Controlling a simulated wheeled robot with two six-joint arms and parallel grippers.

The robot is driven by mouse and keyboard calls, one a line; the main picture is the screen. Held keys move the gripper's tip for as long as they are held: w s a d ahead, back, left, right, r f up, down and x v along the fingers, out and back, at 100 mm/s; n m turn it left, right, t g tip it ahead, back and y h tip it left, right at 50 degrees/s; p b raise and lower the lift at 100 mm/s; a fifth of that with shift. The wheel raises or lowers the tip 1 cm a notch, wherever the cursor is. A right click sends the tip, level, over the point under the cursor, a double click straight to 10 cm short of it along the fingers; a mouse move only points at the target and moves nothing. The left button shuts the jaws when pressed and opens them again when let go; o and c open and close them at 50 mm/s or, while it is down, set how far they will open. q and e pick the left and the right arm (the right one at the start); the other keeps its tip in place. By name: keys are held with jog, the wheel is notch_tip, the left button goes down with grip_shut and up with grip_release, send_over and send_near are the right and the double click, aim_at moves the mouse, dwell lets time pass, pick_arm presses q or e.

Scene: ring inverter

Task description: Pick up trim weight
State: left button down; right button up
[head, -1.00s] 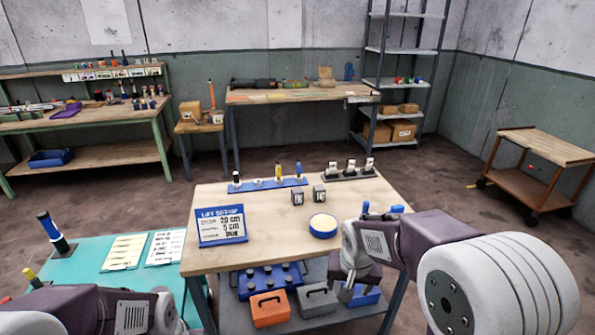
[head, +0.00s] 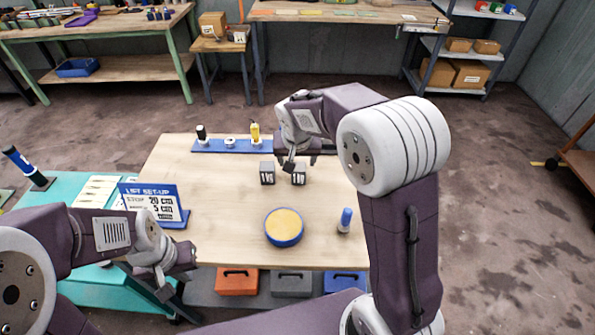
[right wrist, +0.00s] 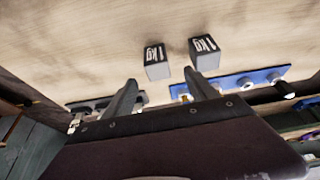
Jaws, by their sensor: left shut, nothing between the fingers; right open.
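Two dark grey blocks marked 1 kg, the trim weights, stand side by side on the wooden table: a left one (head: 267,174) and a right one (head: 298,176). In the right wrist view they also show, one block (right wrist: 155,64) and another (right wrist: 204,55), just beyond the fingertips. My right gripper (right wrist: 160,77) is open and empty, its fingers pointing towards the blocks. In the head view it hangs above and close to them; I cannot tell whether it touches one. My left gripper (head: 178,274) is shut and empty at the table's front left edge.
A blue rack (head: 207,147) with upright pieces lies behind the blocks. A round blue dish with a yellow pad (head: 283,240) and a blue-topped piece (head: 345,222) stand nearer. A blue set-up sign (head: 165,203) is at left. The middle of the tabletop (head: 220,200) is clear.

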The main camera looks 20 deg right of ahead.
aim_at(298, 167)
jog(key=x, duration=0.4)
jog(key=shift+w+d+r, duration=0.1)
jog(key=shift+w+d, duration=0.05)
jog(key=shift+d, duration=0.25)
jog(key=x, duration=0.4)
jog(key=shift+a+f, duration=0.2)
jog(key=shift+f, duration=0.1)
jog(key=shift+d+f, duration=0.1)
jog(key=shift+f, duration=0.05)
grip_shut()
